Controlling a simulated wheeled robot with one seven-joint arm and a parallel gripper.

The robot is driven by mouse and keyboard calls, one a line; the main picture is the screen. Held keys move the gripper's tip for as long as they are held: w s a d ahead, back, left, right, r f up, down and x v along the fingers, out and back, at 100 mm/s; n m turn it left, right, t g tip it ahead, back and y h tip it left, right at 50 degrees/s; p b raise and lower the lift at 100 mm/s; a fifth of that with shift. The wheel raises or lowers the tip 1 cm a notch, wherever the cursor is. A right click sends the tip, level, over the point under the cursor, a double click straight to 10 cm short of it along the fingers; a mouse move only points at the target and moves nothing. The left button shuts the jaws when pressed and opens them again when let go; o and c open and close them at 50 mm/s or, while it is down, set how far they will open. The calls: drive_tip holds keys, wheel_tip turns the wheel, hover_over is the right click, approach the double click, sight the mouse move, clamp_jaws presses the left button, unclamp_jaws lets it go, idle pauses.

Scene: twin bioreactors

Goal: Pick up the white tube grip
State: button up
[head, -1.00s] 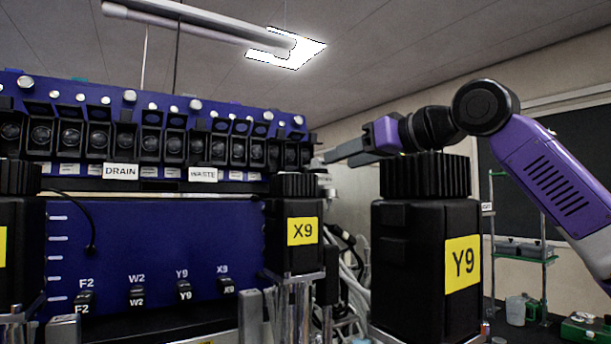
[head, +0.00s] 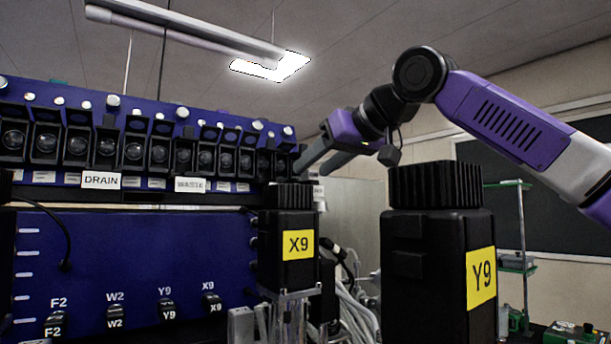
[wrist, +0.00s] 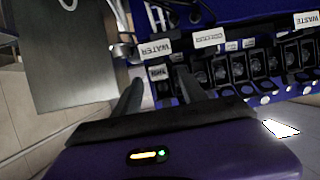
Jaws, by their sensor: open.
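My gripper (head: 314,168) is open, with its two grey fingers pointing left beside the right end of the blue rack in the head view. In the wrist view my gripper (wrist: 158,78) has its fingers spread, and I see nothing held between them. I cannot make out the white tube grip for certain in either view. Pale tubes (head: 350,318) hang in a bundle behind the black X9 bottle (head: 299,268).
The blue rack (head: 130,250) carries a row of black valve units and labels. The black Y9 bottle (head: 430,260) stands below my arm on the right. A grey box-like panel (wrist: 68,62) fills the upper left of the wrist view. A green-framed shelf (head: 520,220) stands behind.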

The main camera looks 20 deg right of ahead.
drive_tip(key=shift+w+a+f, duration=0.2)
drive_tip(key=shift+w+a, duration=0.05)
drive_tip(key=shift+w, duration=0.4)
drive_tip(key=shift+c, duration=0.4)
clamp_jaws()
drive_tip(key=shift+r, duration=0.15)
drive_tip(key=shift+r+p, duration=0.4)
drive_tip(key=shift+p, duration=0.5)
drive_tip(key=shift+r+p, duration=0.25)
drive_tip(key=shift+p, duration=0.05)
drive_tip(key=shift+f, duration=0.1)
